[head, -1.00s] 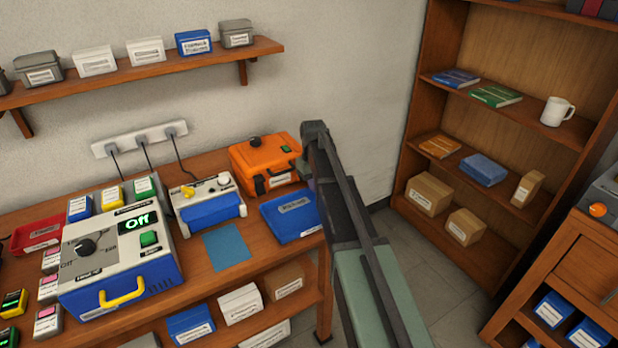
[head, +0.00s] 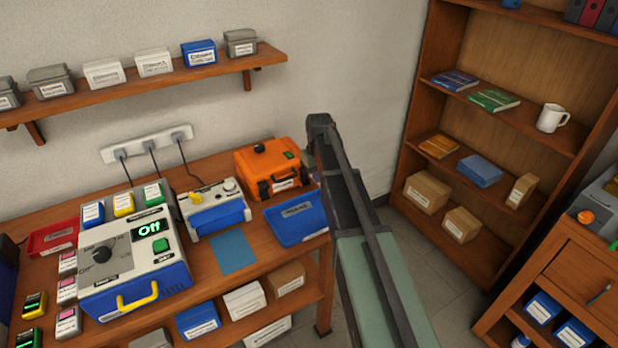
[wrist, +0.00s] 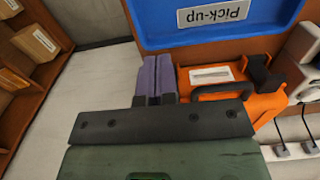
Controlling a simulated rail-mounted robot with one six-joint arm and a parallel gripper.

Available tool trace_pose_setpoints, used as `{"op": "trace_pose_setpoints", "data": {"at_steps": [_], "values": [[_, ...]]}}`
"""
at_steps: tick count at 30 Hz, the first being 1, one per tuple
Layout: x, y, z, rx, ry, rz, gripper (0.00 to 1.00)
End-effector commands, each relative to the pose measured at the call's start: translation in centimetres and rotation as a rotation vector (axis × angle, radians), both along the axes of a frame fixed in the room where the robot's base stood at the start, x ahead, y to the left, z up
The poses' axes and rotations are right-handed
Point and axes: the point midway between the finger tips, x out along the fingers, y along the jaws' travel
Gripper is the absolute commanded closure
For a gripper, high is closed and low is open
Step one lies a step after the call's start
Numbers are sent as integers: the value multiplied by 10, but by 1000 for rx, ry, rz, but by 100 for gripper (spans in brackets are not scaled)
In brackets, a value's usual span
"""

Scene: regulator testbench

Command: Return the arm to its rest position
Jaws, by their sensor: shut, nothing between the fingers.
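My gripper (wrist: 152,78) shows in the wrist view as two purple fingers pressed together, shut and empty. It is beside the orange case (wrist: 225,90) and below the blue tray labelled "Pick-up" (wrist: 160,32) in that picture. In the head view my arm (head: 350,215) stretches up from the bottom, right of the bench. The blue tray (head: 296,217) and orange case (head: 268,170) sit on the bench's right end, just left of the arm.
The regulator unit (head: 132,262) on the bench reads "Off". A blue mat (head: 234,253) lies in front of a smaller blue-and-white device (head: 213,205). A wooden bookcase (head: 415,130) stands right of the arm, and a wooden cabinet (head: 570,245) at far right. Open floor lies between.

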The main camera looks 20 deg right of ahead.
Motion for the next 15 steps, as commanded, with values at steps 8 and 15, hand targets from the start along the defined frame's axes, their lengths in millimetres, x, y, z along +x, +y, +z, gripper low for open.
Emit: {"op": "trace_pose_setpoints", "data": {"at_steps": [8,15], "values": [[-2,0,2,0,0,0,100],[-21,4,2,0,1,-100,100]]}}
